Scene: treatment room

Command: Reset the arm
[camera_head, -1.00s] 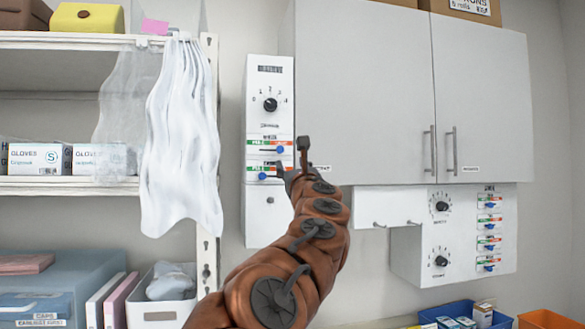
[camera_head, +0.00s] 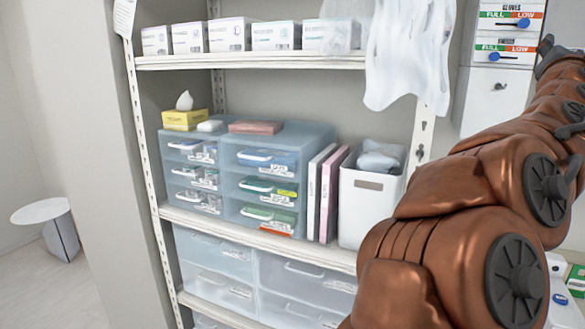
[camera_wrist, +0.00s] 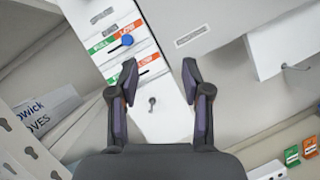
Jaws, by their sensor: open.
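My gripper (camera_wrist: 160,80) is open and empty in the wrist view. Its two dark fingers stand apart in front of the white wall panel (camera_wrist: 160,115). The panel has FULL/LOW labels, a blue slider knob (camera_wrist: 127,40) and a small keyhole between the fingers. I cannot tell how far the fingertips are from it. In the head view my copper-coloured arm reaches up along the right side, towards the lower part of the same panel (camera_head: 495,95).
A shelf unit fills the middle of the head view, with glove boxes (camera_head: 275,35), clear drawers (camera_head: 262,195), a white bin (camera_head: 365,205) and a hanging white plastic sheet (camera_head: 400,60). A round white table (camera_head: 40,211) stands on open floor at left. Cabinet doors are near the gripper.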

